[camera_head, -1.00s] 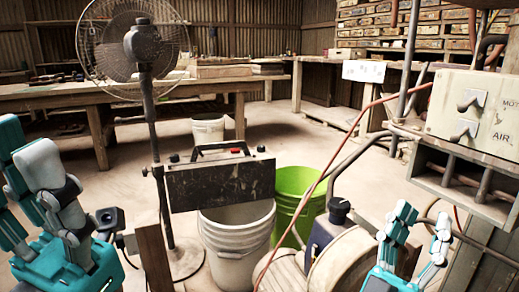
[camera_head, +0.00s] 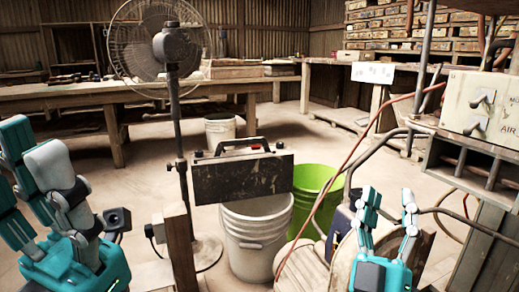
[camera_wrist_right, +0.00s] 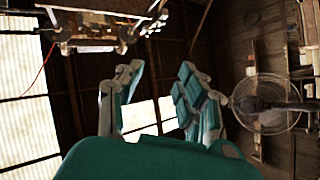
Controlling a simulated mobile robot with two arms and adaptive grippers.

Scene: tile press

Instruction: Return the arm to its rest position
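My right gripper (camera_head: 387,205) is at the lower right in the head view, fingers pointing up and spread apart, with nothing between them. In the right wrist view, the right gripper (camera_wrist_right: 160,85) is also open and empty. It is in front of a rounded machine part and below and left of the control box (camera_head: 482,104), apart from the box. My left gripper (camera_head: 28,150) is at the lower left, its teal and grey fingers extended upward with a gap between them and no object visible in it.
A white bucket (camera_head: 257,243) and a green bucket (camera_head: 318,178) stand on the floor. A dark panel with a handle (camera_head: 243,178) is above the white bucket. A fan (camera_head: 175,55) and a wooden post (camera_head: 180,245) stand left. A red hose (camera_head: 350,160) passes near my right gripper.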

